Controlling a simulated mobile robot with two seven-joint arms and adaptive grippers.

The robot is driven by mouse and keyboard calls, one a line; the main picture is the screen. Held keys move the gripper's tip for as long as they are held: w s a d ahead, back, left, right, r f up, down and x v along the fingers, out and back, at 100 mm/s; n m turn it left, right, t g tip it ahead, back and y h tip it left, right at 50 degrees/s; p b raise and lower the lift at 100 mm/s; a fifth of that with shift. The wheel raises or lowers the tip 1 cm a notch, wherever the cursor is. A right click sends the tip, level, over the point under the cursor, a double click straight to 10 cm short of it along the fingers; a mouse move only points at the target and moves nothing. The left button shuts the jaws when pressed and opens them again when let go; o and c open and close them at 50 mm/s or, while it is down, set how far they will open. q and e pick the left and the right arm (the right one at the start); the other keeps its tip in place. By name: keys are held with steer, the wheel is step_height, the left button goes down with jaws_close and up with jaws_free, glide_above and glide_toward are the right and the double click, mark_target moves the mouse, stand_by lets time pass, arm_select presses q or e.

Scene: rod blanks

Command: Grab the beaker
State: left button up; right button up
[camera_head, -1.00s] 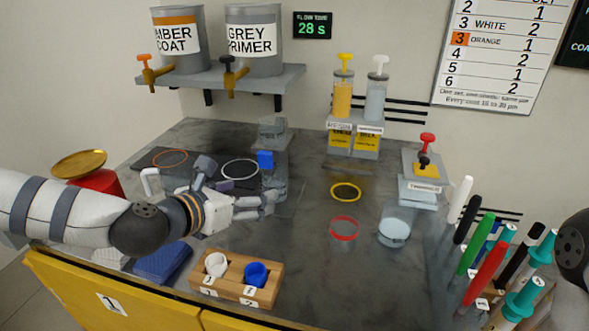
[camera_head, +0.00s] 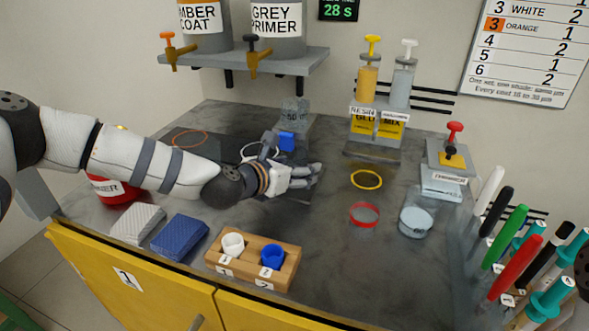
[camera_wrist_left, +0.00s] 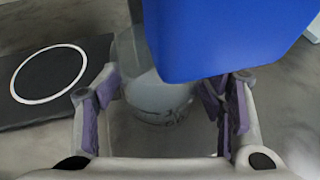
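A clear beaker (camera_wrist_left: 160,95) stands upright under a blue block (camera_wrist_left: 225,35) in the left wrist view. The block hides its upper part. My left gripper (camera_wrist_left: 165,100) is open, with one finger on each side of the beaker; I cannot tell whether they touch it. In the head view, my left gripper (camera_head: 312,180) is low over the worktop, just in front of the blue block (camera_head: 287,141), and the beaker there is hard to make out. Another clear vessel (camera_head: 416,222) stands below the red-knobbed dispenser (camera_head: 447,165). My right gripper is out of view.
A wooden holder (camera_head: 285,283) with a white and a blue cup stands at the front edge. White and blue pads (camera_head: 180,238) lie left of it. Red (camera_head: 364,215) and yellow (camera_head: 366,180) rings lie right of the gripper. Coloured rods (camera_head: 515,262) stand at far right.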

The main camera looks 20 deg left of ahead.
arm_select(q)
steer(key=c, duration=0.7)
